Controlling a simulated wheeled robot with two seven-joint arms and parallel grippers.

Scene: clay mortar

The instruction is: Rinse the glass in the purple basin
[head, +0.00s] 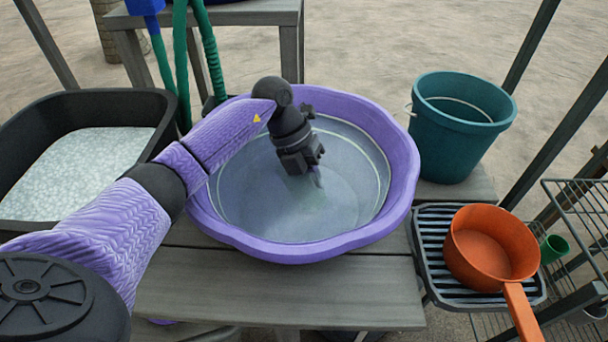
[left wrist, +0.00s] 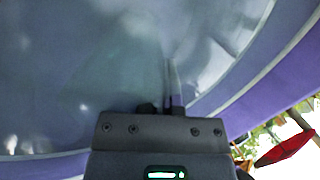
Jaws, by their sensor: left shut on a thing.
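The purple basin (head: 401,165) stands on the grey wooden table and holds clear water. My left arm reaches over its left rim. My left gripper (head: 305,165) points down inside the basin, close to or in the water. It is shut on the glass, which is see-through and hard to make out. In the left wrist view a thin pale edge of the glass (left wrist: 174,82) shows just beyond my left gripper (left wrist: 160,108), against the water. The rest of the glass is hidden or blends in. My right gripper is in neither view.
A black tub (head: 150,100) with pale bubbly contents is at the left. A teal bucket (head: 455,145) stands right of the basin. An orange saucepan (head: 490,245) sits on a ribbed black tray (head: 432,240). The table front (head: 290,290) is clear.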

